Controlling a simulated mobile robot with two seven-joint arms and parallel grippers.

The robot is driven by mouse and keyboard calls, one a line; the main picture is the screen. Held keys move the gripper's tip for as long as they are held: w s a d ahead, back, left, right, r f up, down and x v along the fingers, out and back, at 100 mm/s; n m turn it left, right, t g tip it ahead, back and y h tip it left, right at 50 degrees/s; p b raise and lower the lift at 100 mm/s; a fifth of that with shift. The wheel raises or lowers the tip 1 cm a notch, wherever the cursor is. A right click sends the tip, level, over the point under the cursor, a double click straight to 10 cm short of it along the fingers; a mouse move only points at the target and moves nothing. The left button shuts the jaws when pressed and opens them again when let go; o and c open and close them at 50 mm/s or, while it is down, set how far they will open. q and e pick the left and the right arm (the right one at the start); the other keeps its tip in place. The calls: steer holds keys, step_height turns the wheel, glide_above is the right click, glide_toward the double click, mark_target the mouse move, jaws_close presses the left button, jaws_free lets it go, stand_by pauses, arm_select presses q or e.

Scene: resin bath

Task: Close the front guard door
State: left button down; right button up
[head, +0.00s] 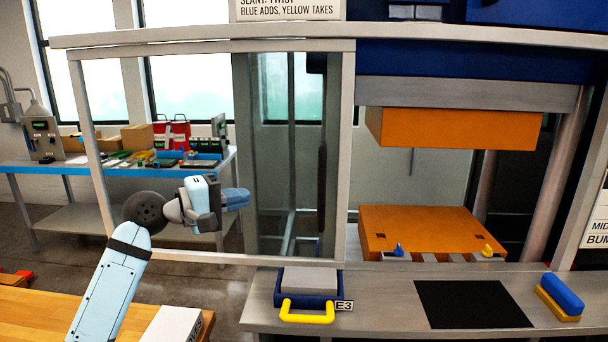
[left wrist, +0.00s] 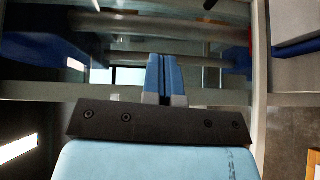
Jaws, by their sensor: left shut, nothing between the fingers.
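The front guard door (head: 347,150) is a pale grey frame with a clear pane, at the left of the press opening. The opening on its right is uncovered. A dark vertical bar (head: 322,190) shows near the door's right side; I cannot tell whether it is on the pane or behind it. My left gripper (head: 243,198) is shut and empty, pointing right in front of the door's middle. I cannot tell whether it touches the door. In the left wrist view its light-blue fingers (left wrist: 164,78) are together, with grey frame bars beyond. My right gripper is out of view.
Orange upper (head: 455,128) and lower (head: 415,228) blocks sit in the opening. The grey ledge holds a blue box with a yellow handle (head: 307,317), a black mat (head: 470,304) and a blue-and-yellow brush (head: 561,297). A wooden table (head: 40,315) is at lower left.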

mark_target(288, 171)
arm_select(q)
steer(key=shift+h, duration=0.4)
steer(key=w+d+r, duration=0.1)
steer(key=w+d, duration=0.1)
steer(key=d, duration=0.1)
steer(key=w+d+r+p, duration=0.1)
steer(key=d, duration=0.2)
steer(key=w+d+r, duration=0.1)
steer(key=w+d, duration=0.1)
steer(key=d, duration=0.1)
steer(key=shift+w+d+r, duration=0.2)
steer(key=shift+w, duration=0.15)
steer(key=d, duration=0.1)
steer(key=s+d+p, duration=0.1)
steer(key=d, duration=0.1)
steer(key=shift+s+d+f, duration=0.1)
steer(key=shift+d+f, duration=0.05)
